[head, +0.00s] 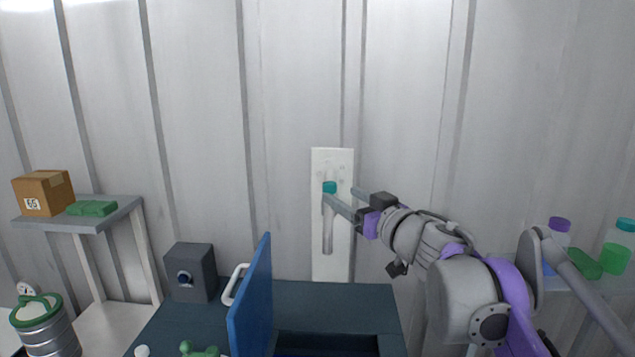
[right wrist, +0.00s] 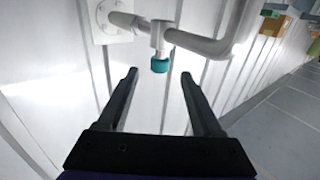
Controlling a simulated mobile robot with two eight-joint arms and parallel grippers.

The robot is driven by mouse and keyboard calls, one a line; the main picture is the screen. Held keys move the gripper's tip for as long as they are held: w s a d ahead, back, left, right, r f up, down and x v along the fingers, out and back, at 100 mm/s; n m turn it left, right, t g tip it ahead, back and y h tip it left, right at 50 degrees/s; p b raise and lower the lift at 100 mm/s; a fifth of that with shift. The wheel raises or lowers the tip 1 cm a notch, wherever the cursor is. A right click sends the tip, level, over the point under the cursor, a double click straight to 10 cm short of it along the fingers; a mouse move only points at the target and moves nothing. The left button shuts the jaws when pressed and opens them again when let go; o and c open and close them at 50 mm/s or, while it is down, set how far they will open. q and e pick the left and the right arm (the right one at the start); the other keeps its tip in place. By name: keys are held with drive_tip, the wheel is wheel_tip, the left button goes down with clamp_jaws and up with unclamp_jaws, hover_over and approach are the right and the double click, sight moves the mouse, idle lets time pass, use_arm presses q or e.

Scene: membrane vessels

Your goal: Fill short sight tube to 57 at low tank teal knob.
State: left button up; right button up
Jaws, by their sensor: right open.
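My right gripper (head: 340,195) is open and empty. In the right wrist view its fingertips (right wrist: 159,73) are spread on either side of the knob, which shows between and slightly beyond them; contact is not visible. A grey vertical tube (head: 327,232) hangs below the knob. No sight tube scale or reading can be made out. My left gripper is not in view.
A dark teal bench (head: 330,300) stands below, with an upright blue panel (head: 254,302) and a grey box with a dial (head: 190,272). A shelf (head: 85,220) at left holds a cardboard box (head: 43,192). Bottles (head: 617,245) stand at right.

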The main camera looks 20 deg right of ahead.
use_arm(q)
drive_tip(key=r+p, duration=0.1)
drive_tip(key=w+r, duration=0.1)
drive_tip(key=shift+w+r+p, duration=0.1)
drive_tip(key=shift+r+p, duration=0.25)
use_arm(e)
drive_tip(key=w+a, duration=0.1)
drive_tip(key=w, duration=0.8)
drive_tip(key=shift+w+a, duration=0.15)
drive_tip(key=shift+w, duration=0.05)
drive_tip(key=shift+c, duration=0.4)
clamp_jaws()
